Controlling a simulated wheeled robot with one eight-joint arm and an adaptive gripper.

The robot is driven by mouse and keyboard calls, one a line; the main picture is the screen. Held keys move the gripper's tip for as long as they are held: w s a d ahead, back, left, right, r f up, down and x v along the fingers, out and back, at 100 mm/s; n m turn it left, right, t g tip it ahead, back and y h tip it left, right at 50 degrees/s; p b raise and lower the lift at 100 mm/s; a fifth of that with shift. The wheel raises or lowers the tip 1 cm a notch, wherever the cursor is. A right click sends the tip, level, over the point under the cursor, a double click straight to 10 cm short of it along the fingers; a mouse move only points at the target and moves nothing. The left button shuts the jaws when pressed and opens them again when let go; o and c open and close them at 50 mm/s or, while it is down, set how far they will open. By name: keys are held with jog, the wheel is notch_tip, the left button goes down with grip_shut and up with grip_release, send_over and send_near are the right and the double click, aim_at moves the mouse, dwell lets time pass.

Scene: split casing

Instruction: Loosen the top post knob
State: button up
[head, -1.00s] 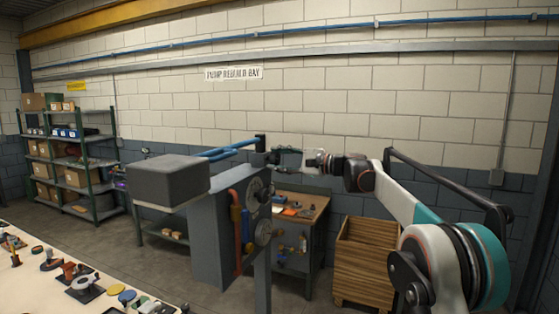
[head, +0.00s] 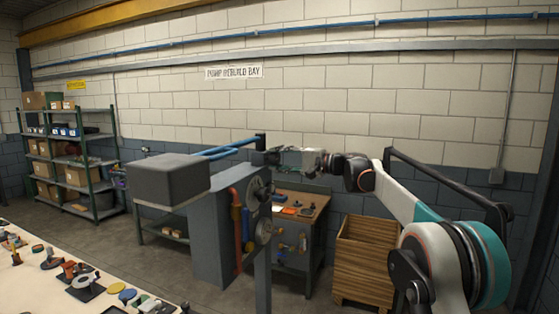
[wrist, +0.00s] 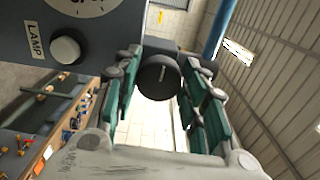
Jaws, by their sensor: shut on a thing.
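The top post knob (wrist: 159,78) is a dark round knob with a short pale mark on its face, seen between my fingers in the wrist view. My gripper (wrist: 164,70) has its green-padded fingers on either side of the knob and is shut on it. The knob is small and mostly hidden by the fingers there.
A grey panel with a white button labelled LAMP (wrist: 65,50) is close left of my fingers in the wrist view. The grey pump casing (head: 212,235), a workbench (head: 318,203) and a wooden crate (head: 366,258) stand below the arm.

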jog(key=o, duration=1.1)
jog(key=shift+c, duration=0.2)
jog(key=v, duration=1.2)
